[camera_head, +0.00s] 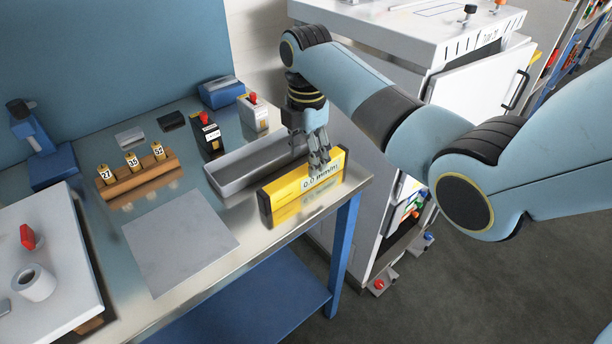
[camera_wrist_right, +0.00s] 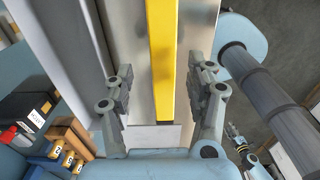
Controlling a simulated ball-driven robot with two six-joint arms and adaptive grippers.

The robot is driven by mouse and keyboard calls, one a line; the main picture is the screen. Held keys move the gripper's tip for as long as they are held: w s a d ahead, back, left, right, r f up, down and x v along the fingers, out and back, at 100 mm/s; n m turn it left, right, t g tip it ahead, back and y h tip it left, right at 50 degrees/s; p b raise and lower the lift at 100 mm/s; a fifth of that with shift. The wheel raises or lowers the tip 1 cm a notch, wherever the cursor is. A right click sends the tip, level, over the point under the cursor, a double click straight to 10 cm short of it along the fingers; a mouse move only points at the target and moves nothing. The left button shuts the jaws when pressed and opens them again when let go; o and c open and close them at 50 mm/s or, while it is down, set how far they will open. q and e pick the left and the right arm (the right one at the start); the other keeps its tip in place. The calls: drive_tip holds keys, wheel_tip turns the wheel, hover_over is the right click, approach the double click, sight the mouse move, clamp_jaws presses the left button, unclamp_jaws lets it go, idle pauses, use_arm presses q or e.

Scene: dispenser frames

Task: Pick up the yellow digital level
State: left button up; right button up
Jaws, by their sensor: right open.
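The yellow digital level (camera_head: 289,198) stands upright on its long edge near the right end of the metal table, its display reading 0.0 mm/m. My right gripper (camera_head: 318,163) is at the top of the level, towards its right end. In the right wrist view the level (camera_wrist_right: 162,62) runs as a yellow bar between the two open fingers of my right gripper (camera_wrist_right: 160,95), with a gap on each side. The fingers hide a small part of the level in the head view.
A long grey tray (camera_head: 222,182) lies just behind the level. A flat grey plate (camera_head: 180,240) is on the table to its left. A wooden block (camera_head: 140,181) with numbered yellow pieces and a black box with a red knob (camera_head: 207,137) stand farther back.

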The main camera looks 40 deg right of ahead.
sight(306, 168)
drive_tip(key=f, duration=0.5)
drive_tip(key=shift+s+a+f+p, duration=0.1)
drive_tip(key=shift+s+a+p, duration=0.1)
drive_tip(key=shift+p, duration=0.1)
clamp_jaws()
